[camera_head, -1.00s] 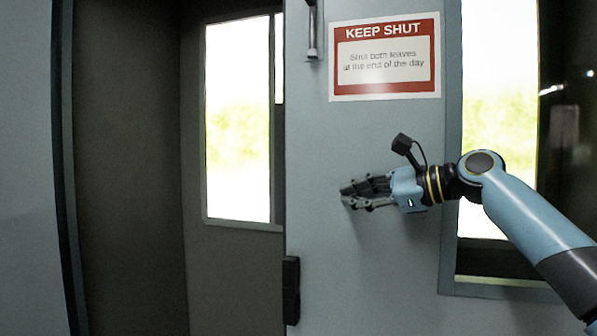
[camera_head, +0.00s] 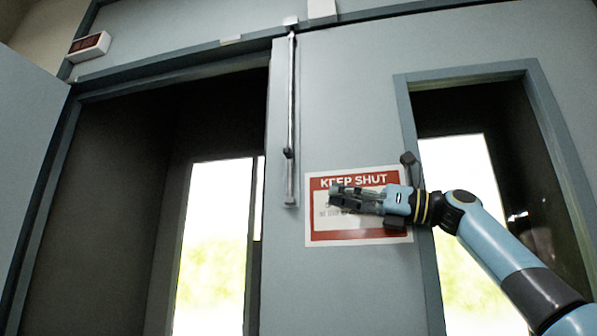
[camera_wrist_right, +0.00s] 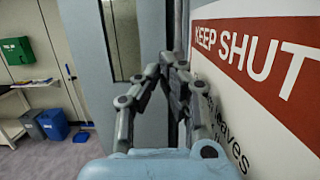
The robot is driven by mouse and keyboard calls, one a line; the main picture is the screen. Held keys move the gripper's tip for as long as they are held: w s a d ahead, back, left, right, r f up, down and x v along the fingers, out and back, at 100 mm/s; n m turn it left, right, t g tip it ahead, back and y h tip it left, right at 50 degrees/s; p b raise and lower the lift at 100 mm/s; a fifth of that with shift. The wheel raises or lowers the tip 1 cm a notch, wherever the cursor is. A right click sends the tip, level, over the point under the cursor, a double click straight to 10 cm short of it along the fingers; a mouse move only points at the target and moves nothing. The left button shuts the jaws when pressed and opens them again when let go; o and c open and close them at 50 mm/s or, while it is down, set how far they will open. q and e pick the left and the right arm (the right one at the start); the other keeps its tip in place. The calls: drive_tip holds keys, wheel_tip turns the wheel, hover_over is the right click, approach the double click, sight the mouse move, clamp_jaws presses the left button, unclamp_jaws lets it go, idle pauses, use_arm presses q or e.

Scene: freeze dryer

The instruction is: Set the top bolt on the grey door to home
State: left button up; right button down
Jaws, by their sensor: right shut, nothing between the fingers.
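The grey door leaf (camera_head: 335,110) fills the middle of the head view, with an open doorway to its left. The top bolt (camera_head: 291,110) is a long upright metal rod near the leaf's left edge, with a dark knob (camera_head: 289,153) low on it. Its upper end reaches the frame above the leaf. My right gripper (camera_head: 333,194) is shut and empty, in front of the sign, to the right of and below the knob and apart from it. The right wrist view shows its fingers (camera_wrist_right: 172,68) together beside the sign. My left gripper is out of view.
The red and white KEEP SHUT sign (camera_head: 358,235) is on the leaf behind my right gripper. A window frame (camera_head: 408,125) stands to the right. The right wrist view shows a green box (camera_wrist_right: 16,50) and a blue bin (camera_wrist_right: 53,124) far off.

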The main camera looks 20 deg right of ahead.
sight(292, 184)
drive_tip(key=p+x, duration=0.2)
drive_tip(key=x, duration=0.3)
drive_tip(key=p+x, duration=0.1)
drive_tip(key=x, duration=0.4)
drive_tip(key=shift+a+r+p, duration=0.15)
drive_tip(key=shift+r+p, duration=0.1)
drive_tip(key=shift+p, duration=0.15)
wheel_tip(292, 184, up, 3)
drive_tip(key=shift+f+p, duration=0.25)
drive_tip(key=shift+p, duration=0.3)
drive_tip(key=shift+s+d+r, duration=0.1)
drive_tip(key=shift+d+r, duration=0.15)
drive_tip(key=shift+r, duration=0.2)
drive_tip(key=shift+a, duration=0.1)
drive_tip(key=shift+r, duration=0.1)
